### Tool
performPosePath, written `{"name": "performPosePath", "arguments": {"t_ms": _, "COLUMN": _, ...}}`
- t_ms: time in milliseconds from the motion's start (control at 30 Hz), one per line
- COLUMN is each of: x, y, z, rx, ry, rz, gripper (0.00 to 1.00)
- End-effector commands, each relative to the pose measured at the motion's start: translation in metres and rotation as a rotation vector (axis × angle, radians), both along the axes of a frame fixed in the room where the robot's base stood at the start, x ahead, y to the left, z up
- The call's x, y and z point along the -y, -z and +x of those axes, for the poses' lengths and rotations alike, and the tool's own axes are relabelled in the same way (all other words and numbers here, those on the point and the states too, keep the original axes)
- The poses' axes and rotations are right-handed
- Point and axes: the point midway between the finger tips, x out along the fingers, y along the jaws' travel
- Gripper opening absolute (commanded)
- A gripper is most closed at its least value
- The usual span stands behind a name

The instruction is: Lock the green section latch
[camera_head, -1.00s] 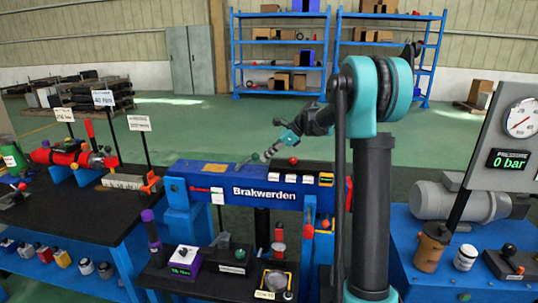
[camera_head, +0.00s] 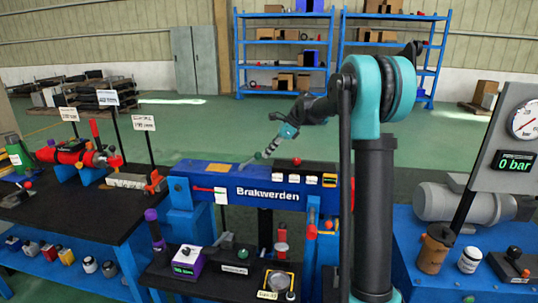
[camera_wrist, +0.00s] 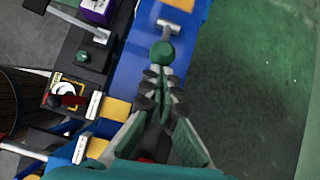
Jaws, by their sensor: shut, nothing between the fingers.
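The blue beam marked Brakwerden (camera_head: 262,195) carries a latch with a round green knob (camera_head: 258,155) and a grey rod pointing left along its top. In the wrist view the green knob (camera_wrist: 162,54) sits just ahead of my fingertips, with a grey T-shaped bar (camera_wrist: 169,25) beyond it. My gripper (camera_wrist: 156,72) is shut and empty, its dark fingertips close behind the knob. I cannot tell whether they touch it. In the head view my gripper (camera_head: 269,151) is just right of and slightly above the knob.
A red knob (camera_head: 296,161) stands on the beam right of the green one. Several small white-labelled blocks (camera_head: 311,179) lie along the beam's front edge. A black bench (camera_head: 105,213) with a red device is at left. A pressure gauge panel (camera_head: 517,162) is at right.

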Motion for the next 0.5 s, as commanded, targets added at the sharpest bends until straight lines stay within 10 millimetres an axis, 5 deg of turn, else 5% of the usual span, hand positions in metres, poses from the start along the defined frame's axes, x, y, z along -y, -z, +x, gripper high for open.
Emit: {"name": "performPosePath", "arguments": {"t_ms": 500, "x": -0.04, "y": -0.037, "z": 0.007, "rx": -0.069, "ry": -0.006, "rz": -0.366, "gripper": 0.0}}
